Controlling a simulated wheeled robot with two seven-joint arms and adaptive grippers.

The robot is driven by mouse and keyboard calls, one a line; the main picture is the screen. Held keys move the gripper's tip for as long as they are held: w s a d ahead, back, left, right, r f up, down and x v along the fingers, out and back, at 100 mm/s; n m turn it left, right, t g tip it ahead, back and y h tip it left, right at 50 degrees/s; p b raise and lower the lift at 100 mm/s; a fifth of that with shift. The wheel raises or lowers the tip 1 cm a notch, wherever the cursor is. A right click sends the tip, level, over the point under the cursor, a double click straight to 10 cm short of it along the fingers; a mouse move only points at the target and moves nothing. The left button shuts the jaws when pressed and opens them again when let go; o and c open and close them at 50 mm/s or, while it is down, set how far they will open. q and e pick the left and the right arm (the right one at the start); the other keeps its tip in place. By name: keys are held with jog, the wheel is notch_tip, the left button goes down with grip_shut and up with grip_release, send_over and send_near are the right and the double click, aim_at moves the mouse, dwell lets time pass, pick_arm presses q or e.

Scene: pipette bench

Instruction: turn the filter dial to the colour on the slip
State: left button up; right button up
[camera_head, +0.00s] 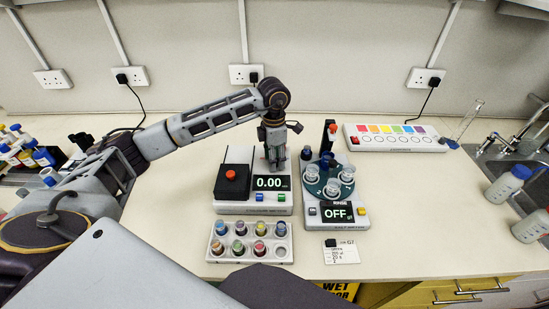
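The colour meter (254,202) stands mid-bench, with a black lid block and red knob on its left and a display reading 0.00. My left gripper (275,168) points down over its right rear part, just behind the display. The gripper covers that spot, so I cannot make out the filter dial, or whether the fingers touch it or are closed. The white slip (343,257) lies at the front, a small black block on its top left corner. Its print is tiny; one line looks like GREEN. My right gripper is not in view.
A mixer (345,222) reading OFF, holding clear cups, stands right of the meter. A rack (216,250) of coloured vials lies in front. A white strip with colour patches (397,148) is at the back right. Bottles and a sink are far right. Bench between is partly clear.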

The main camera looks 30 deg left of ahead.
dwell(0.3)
pick_arm(q)
notch_tip(320, 180, up, 12)
jog(key=shift+w+a, duration=0.15)
dwell(0.6)
jog(key=shift+f, duration=0.1)
dwell(0.5)
